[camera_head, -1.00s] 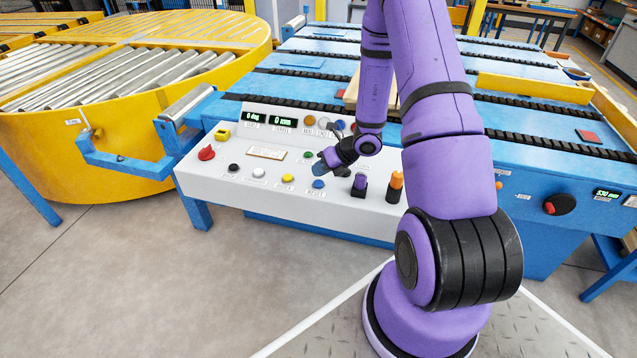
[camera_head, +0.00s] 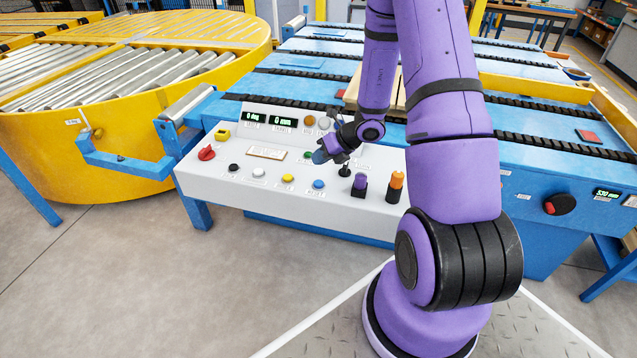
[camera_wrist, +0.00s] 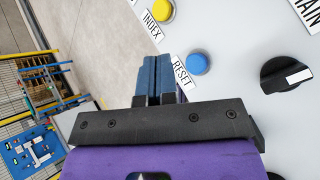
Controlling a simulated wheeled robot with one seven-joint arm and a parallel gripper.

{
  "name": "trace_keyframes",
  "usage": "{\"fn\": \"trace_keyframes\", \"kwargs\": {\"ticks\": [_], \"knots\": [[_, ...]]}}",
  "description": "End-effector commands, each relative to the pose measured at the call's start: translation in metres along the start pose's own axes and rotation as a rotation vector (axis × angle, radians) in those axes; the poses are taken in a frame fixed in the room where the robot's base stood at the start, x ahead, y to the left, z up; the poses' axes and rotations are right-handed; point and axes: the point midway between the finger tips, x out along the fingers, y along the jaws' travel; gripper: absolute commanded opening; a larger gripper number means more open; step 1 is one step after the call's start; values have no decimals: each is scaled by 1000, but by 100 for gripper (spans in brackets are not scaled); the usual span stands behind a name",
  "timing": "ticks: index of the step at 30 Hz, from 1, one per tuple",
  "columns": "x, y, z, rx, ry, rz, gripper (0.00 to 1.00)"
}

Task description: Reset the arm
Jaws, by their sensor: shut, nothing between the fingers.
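My purple arm rises at the right of the head view and bends down over the white control panel (camera_head: 270,197). My gripper (camera_head: 319,156) is above the panel's right half, shut and empty. In the wrist view its dark blue fingers (camera_wrist: 155,78) are together, with the blue button (camera_wrist: 198,64) labelled RESET just to their right. This blue button also shows in the head view (camera_head: 319,184), below the gripper, with a visible gap. A yellow button (camera_wrist: 159,10) labelled INDEX and a black selector knob (camera_wrist: 286,74) are also in the wrist view.
The panel also carries a red knob (camera_head: 206,153), a purple-topped lever (camera_head: 360,183) and an orange-topped lever (camera_head: 396,184). A blue conveyor table (camera_head: 315,63) lies behind it. A yellow roller turntable (camera_head: 95,155) stands at the left. The floor in front is clear.

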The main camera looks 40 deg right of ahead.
Motion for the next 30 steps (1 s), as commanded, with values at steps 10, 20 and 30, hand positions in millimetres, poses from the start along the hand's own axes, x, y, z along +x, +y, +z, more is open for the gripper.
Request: {"fn": "trace_keyframes", "kwargs": {"ticks": [10, 20, 30], "knots": [[0, 0, 0, 0, 0, 0, 0], [-19, 41, 21, -227, 20, 45, 0], [-80, 155, 46, -911, 100, 160, 0]]}}
